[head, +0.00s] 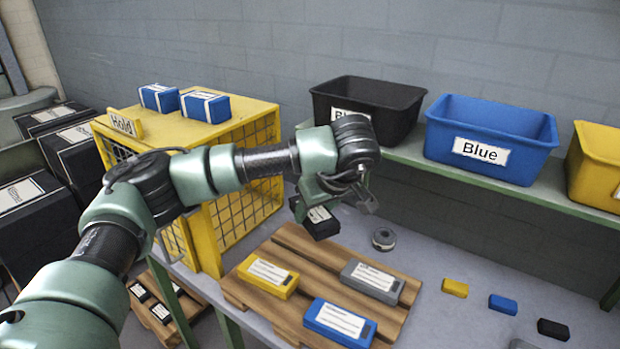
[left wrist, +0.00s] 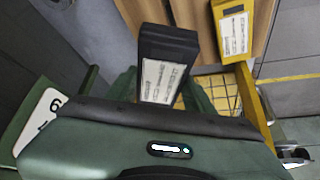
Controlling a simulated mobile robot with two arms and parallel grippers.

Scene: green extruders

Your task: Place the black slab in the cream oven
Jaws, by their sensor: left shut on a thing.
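The black slab (head: 322,227) has a white label and hangs over the back edge of the wooden pallet. My left gripper (head: 318,203) is shut on it, pointing down. In the left wrist view the black slab (left wrist: 168,42) shows between the green fingers, its label towards the camera. The hand covers part of it. I see no cream oven in either view. My right gripper is not in view.
Yellow (head: 268,275), grey (head: 372,281) and blue (head: 340,321) slabs lie on the pallet (head: 290,236). A yellow mesh cage (head: 245,190) labelled Hold stands left. Black (head: 400,98), blue (head: 490,120) and yellow (head: 600,150) bins stand on the shelf behind. A grey roll (head: 384,239) and small blocks lie right.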

